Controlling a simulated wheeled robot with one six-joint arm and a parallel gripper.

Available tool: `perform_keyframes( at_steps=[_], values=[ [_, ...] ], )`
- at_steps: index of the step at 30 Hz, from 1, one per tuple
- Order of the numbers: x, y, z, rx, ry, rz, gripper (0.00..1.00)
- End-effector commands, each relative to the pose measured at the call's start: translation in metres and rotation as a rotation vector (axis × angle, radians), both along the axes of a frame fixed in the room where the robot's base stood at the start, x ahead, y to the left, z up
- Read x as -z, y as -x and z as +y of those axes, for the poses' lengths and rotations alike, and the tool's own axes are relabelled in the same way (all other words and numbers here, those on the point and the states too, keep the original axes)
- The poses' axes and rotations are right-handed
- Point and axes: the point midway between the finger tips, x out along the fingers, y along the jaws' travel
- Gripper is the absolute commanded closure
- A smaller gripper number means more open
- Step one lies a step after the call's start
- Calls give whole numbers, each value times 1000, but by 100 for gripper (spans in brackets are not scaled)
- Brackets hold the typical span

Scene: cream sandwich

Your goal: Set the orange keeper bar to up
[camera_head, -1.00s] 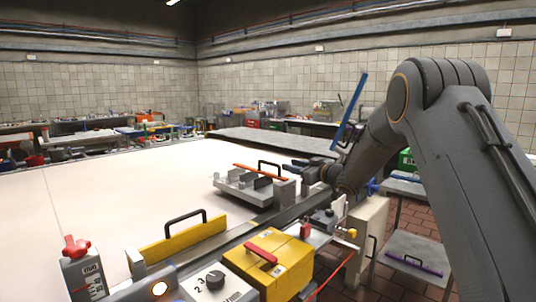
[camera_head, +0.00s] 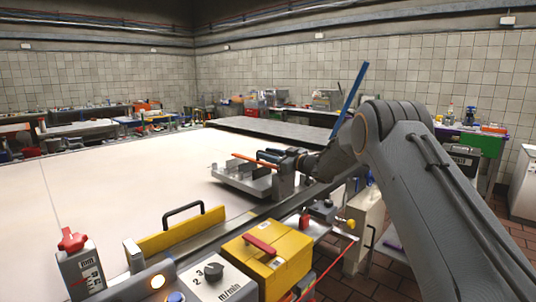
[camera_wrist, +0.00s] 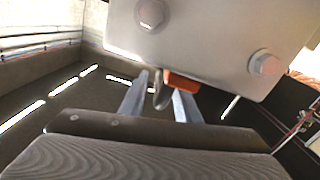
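The orange keeper bar (camera_head: 246,158) lies low and nearly flat across a grey metal fixture (camera_head: 236,180) on the white belt. Its right part is hidden behind my gripper (camera_head: 266,156), which reaches the bar's handle from the right. In the wrist view, my gripper's two fingers (camera_wrist: 160,97) are spread. A grey curved handle end (camera_wrist: 162,92) sits between them, with room visible at its sides. An orange piece of the bar (camera_wrist: 181,82) shows beyond the right finger, under a pale bolted block (camera_wrist: 215,38).
A yellow guard with a black handle (camera_head: 180,232) stands along the near belt edge. The belt (camera_head: 110,190) left of the fixture is clear.

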Motion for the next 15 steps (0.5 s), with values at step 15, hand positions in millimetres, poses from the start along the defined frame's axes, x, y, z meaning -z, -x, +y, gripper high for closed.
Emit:
perform_keyframes(
  at_steps=[15],
  values=[
    [0,-3,1,2,0,0,100]
  ],
)
